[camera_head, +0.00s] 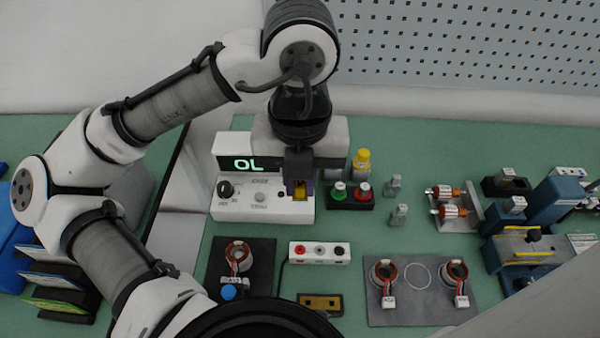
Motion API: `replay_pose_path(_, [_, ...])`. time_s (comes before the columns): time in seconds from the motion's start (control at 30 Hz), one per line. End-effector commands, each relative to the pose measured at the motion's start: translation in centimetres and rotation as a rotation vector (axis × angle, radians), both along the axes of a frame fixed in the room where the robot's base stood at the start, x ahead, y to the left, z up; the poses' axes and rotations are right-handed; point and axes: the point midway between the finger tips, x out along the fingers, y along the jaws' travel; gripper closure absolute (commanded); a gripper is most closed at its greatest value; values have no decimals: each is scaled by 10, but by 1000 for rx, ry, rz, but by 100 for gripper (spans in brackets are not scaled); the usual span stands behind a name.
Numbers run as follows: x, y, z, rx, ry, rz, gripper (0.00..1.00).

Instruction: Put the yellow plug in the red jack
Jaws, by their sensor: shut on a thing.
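My gripper (299,190) points down in front of the right part of the white tester (232,206), whose display reads "OL". It is shut on a small yellow piece, the yellow plug (299,194), mostly hidden between the dark fingers. I cannot tell whether the plug touches the tester's panel behind it. A white block (320,261) lies nearer the camera, below the gripper in the picture. It carries a red jack (298,250) at its left end, a grey one in the middle and a black one at its right. The red jack looks empty.
Right of the gripper stand a black box with a green knob (339,189) and a red knob (362,189), and a yellow-capped bottle (361,163). A stator (238,256) sits on a dark mat at left. Two more stand on a grey plate (420,306). A brass-coloured piece (320,303) lies in front.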

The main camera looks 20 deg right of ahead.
Motion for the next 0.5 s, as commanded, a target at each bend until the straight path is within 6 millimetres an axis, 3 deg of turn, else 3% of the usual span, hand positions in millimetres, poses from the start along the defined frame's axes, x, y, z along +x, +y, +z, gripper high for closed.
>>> replay_pose_path(0.5, [0,0,-57,-1,0,0,100])
